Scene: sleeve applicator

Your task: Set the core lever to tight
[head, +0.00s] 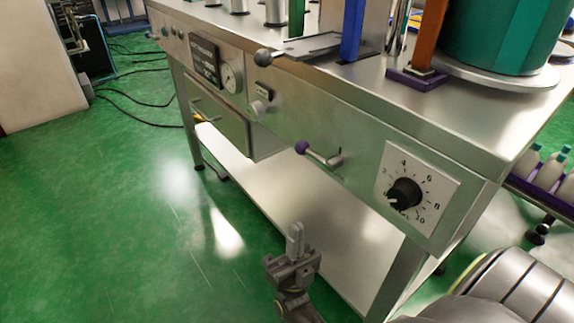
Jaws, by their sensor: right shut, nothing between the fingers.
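A lever with a purple ball knob (318,153) sticks out of the steel bench's front panel, its knob end to the left and its pivot at the right. I cannot read any label beside it, so I cannot tell its setting. Another lever with a dark grey ball (263,57) lies at the bench top's front edge. No marking shows which one is the core lever. My right gripper (295,237) is shut and empty, pointing up in front of the bench and below the purple-knobbed lever, apart from it. My left gripper is not in view.
A black dial (405,193) on a numbered white plate sits right of the purple-knobbed lever. A small knob (258,107), a gauge (231,77) and a drawer (220,122) are farther left. A lower shelf (285,190) runs underneath. Green floor (120,210) is clear at left.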

